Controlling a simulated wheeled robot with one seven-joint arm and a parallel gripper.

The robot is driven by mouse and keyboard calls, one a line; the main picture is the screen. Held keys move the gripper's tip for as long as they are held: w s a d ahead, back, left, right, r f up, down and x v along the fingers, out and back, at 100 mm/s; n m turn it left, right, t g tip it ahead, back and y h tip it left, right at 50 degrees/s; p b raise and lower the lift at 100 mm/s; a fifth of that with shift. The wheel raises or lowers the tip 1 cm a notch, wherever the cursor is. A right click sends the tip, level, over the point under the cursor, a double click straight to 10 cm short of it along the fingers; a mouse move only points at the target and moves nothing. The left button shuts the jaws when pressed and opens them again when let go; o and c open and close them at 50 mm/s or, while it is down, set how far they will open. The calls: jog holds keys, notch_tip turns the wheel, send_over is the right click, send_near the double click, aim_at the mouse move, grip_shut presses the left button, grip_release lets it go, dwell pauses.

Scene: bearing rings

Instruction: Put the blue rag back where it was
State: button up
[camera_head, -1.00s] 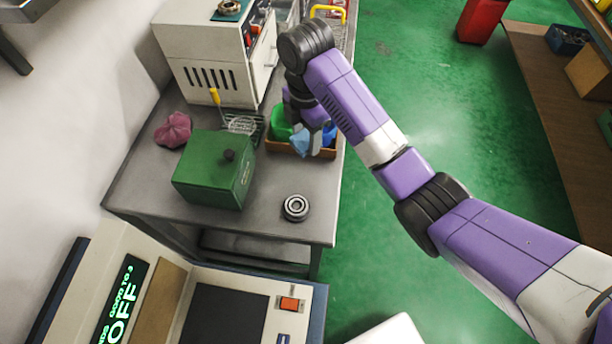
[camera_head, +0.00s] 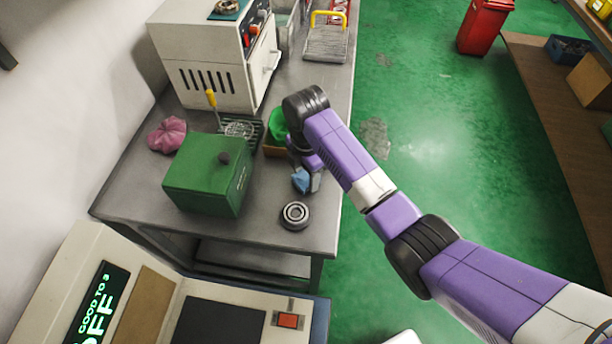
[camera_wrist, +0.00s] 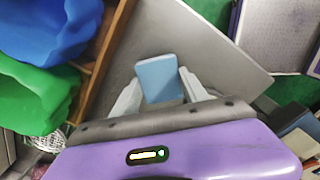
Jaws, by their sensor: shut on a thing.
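My gripper (camera_head: 306,186) is over the bench, between the brown tray and the bearing ring. It is shut on a small flat light blue pad (camera_head: 299,179); in the wrist view the pad (camera_wrist: 160,77) stands between the two pale fingers. A deeper blue crumpled cloth (camera_wrist: 45,28), seemingly the blue rag, lies in the brown tray (camera_wrist: 101,68) beside a green crumpled cloth (camera_wrist: 35,98). In the head view my arm hides the blue cloth; the green one (camera_head: 277,124) shows in the tray (camera_head: 272,151).
A green box (camera_head: 207,174) stands left of my gripper, with a pink crumpled cloth (camera_head: 167,135) behind it. A bearing ring (camera_head: 295,215) lies near the bench's front edge. A white machine (camera_head: 205,65) stands behind. The bench's front right corner (camera_head: 322,235) is bare.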

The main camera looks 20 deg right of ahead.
aim_at(306, 177)
jog(key=shift+f, duration=0.4)
jog(key=o, duration=1.2)
jog(key=shift+f, duration=0.1)
notch_tip(306, 177, up, 12)
jog(key=p, duration=0.2)
